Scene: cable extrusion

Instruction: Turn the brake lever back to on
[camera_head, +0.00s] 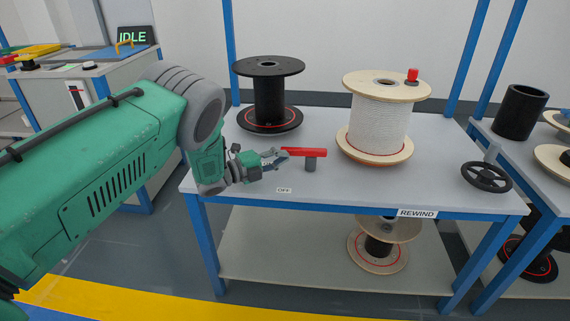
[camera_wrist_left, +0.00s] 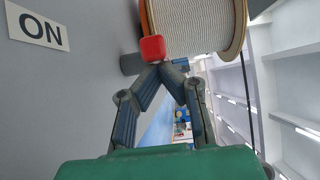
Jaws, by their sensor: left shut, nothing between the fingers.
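The brake lever (camera_head: 308,153) is a red bar on a short grey post on the table, left of the white spool. It lies roughly level, and its left end points at my left gripper (camera_head: 280,157). In the left wrist view the red end of the lever (camera_wrist_left: 152,48) is just beyond the fingertips of my left gripper (camera_wrist_left: 160,66). The fingertips are together and empty. Whether they touch the lever I cannot tell. An OFF label (camera_head: 284,190) lies in front of the lever; an ON label (camera_wrist_left: 38,27) shows in the left wrist view. My right gripper is out of view.
A spool of white cable (camera_head: 378,122) stands right of the lever, and a black spool (camera_head: 268,100) stands behind my left gripper. A black handwheel (camera_head: 486,177) is at the table's right end.

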